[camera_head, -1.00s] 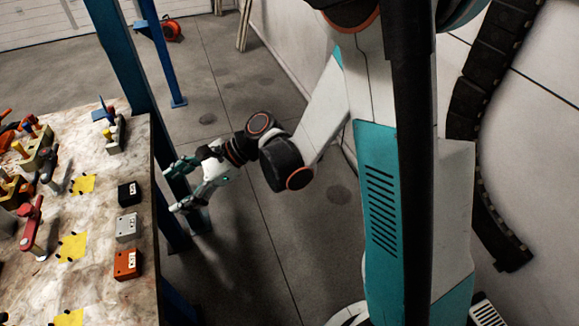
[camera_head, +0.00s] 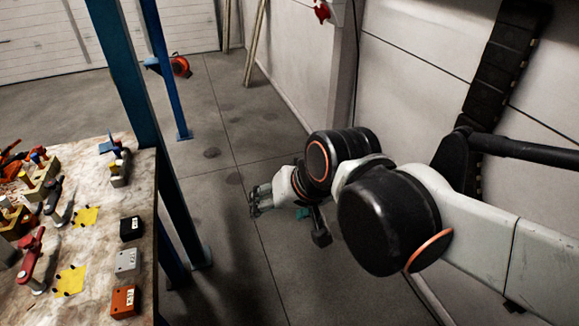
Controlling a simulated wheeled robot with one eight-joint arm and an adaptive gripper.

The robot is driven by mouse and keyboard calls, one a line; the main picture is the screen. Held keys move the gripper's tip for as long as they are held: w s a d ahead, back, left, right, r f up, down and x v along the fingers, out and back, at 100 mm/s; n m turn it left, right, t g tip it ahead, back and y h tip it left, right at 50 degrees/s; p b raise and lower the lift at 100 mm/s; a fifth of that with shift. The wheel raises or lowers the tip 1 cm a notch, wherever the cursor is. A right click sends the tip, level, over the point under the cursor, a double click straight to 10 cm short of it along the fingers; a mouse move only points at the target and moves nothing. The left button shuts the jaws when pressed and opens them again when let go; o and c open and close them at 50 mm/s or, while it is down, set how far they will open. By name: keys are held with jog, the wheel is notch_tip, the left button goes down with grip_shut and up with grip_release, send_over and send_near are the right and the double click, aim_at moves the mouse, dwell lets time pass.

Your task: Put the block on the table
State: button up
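Three small blocks stand in a row along the right edge of the table (camera_head: 92,235): a black block (camera_head: 131,228), a grey block (camera_head: 128,263) and an orange block (camera_head: 125,301). The pictures do not show which block the task names. My gripper (camera_head: 253,202) is right of the table, over the floor and apart from the blocks. It points left, and its fingers are small and partly overlap in this view. I cannot tell how far they are apart. No block shows in it.
Yellow patches (camera_head: 70,280) lie on the table beside the blocks. Toggle clamps, one with a red handle (camera_head: 33,258), crowd the left part. A blue post (camera_head: 128,75) rises at the table's right edge, between table and arm. A wall stands on the right.

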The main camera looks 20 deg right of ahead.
jog(key=s+d+n+h, duration=0.1)
jog(key=d, duration=0.1)
jog(key=s+d+r+n, duration=0.1)
jog(key=s+n, duration=0.1)
jog(key=shift+d+t+h, duration=0.35)
jog(key=shift+t+h, duration=0.05)
